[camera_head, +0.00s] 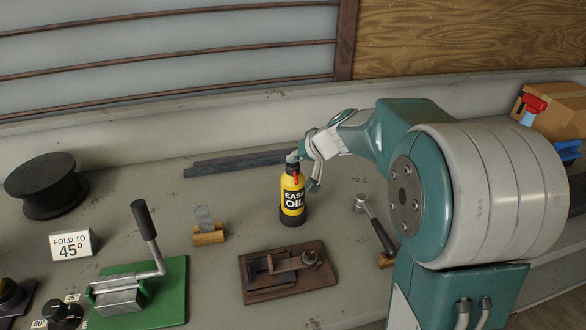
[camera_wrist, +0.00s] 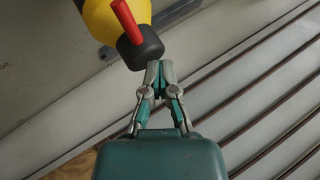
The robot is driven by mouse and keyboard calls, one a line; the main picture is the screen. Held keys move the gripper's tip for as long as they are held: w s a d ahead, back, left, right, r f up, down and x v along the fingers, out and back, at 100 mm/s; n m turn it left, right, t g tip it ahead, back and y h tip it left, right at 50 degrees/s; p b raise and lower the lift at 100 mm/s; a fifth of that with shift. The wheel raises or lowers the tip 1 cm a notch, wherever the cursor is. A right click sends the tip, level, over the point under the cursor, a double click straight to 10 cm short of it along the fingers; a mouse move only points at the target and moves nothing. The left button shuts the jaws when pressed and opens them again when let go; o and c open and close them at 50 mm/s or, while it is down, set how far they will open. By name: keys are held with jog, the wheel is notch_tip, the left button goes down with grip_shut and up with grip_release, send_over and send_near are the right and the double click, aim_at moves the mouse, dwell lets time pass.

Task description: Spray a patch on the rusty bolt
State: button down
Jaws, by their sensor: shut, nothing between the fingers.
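A yellow and black can labelled "EASE OIL" (camera_head: 292,200) stands upright on the bench, with a red tube near its top. Its yellow body (camera_wrist: 105,20) and black end show at the top of the wrist view. My gripper (camera_head: 298,160) is beside the can's top; in the wrist view its fingertips (camera_wrist: 159,72) are together, close to the black end. Whether they touch it I cannot tell. A rusty brown plate (camera_head: 255,290) lies in front of the can, with a rusty bolt-like part (camera_head: 310,257) at its right end.
A hammer (camera_head: 375,225) lies right of the can. A small wooden block (camera_head: 208,236) with a grey piece stands left. Further left are a green lever press (camera_head: 145,300), a "FOLD TO 45°" sign (camera_head: 72,245) and a black reel (camera_head: 42,185). Dark bars (camera_head: 235,162) lie behind.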

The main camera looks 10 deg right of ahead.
aim_at(294, 165)
jog(key=shift+r, duration=0.5)
jog(key=shift+r, duration=2.95)
jog(key=shift+a, duration=0.1)
